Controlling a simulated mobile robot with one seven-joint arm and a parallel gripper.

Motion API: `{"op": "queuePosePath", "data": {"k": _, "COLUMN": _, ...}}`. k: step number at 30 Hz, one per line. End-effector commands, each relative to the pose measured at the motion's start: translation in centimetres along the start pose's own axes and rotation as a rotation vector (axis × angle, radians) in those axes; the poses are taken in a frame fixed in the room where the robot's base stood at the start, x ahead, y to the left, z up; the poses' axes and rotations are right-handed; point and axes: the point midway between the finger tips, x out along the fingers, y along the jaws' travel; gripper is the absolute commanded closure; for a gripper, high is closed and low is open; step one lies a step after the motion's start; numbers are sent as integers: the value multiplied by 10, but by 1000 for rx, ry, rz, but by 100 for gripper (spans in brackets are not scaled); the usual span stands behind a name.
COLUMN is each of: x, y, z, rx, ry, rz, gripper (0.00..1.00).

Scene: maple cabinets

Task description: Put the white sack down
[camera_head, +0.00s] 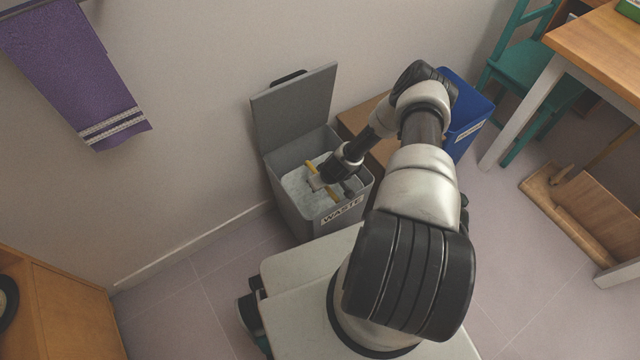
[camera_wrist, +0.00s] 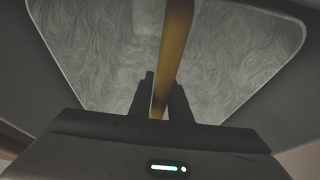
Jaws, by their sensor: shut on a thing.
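The white sack (camera_head: 296,187) sits inside the grey bin (camera_head: 322,229) marked WASTE, whose lid is up. In the wrist view its pale, wrinkled surface (camera_wrist: 225,60) fills the space between the dark bin walls. A yellow strap (camera_head: 310,168) runs across the sack's top. My gripper (camera_head: 319,184) is over the bin opening, pointing down at the sack. In the wrist view my gripper's two dark fingers (camera_wrist: 164,92) are shut on the yellow strap (camera_wrist: 174,40). The sack's underside is hidden in the bin.
The open lid (camera_head: 295,110) stands against the wall. A brown box (camera_head: 358,118) and a blue bin (camera_head: 468,112) stand right of the waste bin, partly behind my arm. A wooden table (camera_head: 600,45) and teal chair (camera_head: 520,65) are at right. Floor (camera_head: 200,290) at lower left is clear.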

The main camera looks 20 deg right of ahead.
Motion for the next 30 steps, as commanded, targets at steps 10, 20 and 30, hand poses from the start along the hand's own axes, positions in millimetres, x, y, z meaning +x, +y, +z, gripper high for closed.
{"op": "queuePosePath", "data": {"k": 10, "x": 11, "y": 0, "z": 5, "rx": -1, "ry": -1, "rz": 0, "gripper": 100}}
{"op": "queuePosePath", "data": {"k": 20, "x": 10, "y": 0, "z": 5, "rx": -1, "ry": -1, "rz": 0, "gripper": 65}}
{"op": "queuePosePath", "data": {"k": 30, "x": 3, "y": 0, "z": 2, "rx": 2, "ry": 0, "rz": 0, "gripper": 65}}
